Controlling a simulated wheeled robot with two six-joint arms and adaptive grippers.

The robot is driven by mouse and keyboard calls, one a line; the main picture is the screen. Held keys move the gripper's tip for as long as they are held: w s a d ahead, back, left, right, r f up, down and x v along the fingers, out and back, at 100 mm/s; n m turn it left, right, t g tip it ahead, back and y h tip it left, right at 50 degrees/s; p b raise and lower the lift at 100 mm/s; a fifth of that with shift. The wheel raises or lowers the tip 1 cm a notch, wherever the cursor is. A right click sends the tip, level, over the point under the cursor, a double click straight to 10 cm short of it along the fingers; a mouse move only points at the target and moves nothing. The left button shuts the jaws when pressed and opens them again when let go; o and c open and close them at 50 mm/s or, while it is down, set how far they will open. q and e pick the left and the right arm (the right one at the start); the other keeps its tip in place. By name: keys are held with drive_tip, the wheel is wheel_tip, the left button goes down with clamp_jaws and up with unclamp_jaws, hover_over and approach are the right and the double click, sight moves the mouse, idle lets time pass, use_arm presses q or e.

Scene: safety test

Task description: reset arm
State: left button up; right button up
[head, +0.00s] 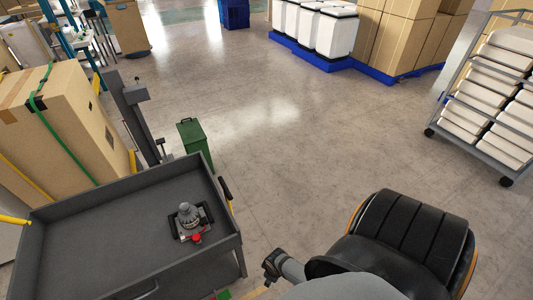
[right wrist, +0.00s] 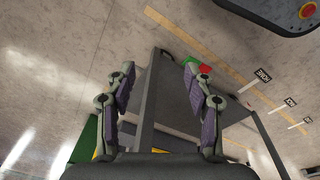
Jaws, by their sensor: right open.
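My right gripper shows in the right wrist view (right wrist: 157,70). Its two fingers are spread apart with nothing between them. In the head view my right arm comes in at the bottom, with its dark end low at the centre, to the right of a dark grey cart (head: 95,225). A small grey device (head: 188,213) on a black base with a red knob (head: 197,238) stands on the cart's tray. My right gripper is apart from that device. In the wrist view, grey cart-like posts and a panel show beyond the fingers. My left gripper is in no view.
A green bin (head: 194,140) stands behind the cart. A large strapped cardboard box (head: 65,115) is at left. A black ribbed shape with an orange edge is close by at lower right. A wheeled rack (head: 490,95) stands at far right. The middle floor is clear.

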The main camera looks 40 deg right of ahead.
idle(0.5)
drive_tip(key=s+f+m, duration=0.1)
drive_tip(key=s+f, duration=0.3)
drive_tip(key=s, duration=0.5)
drive_tip(key=s+d+f+m, duration=0.1)
drive_tip(key=s+f, duration=0.4)
drive_tip(key=s, duration=0.4)
drive_tip(key=shift+d+m+h, duration=0.15)
drive_tip(key=shift+m+h, duration=0.15)
drive_tip(key=shift+m, duration=0.1)
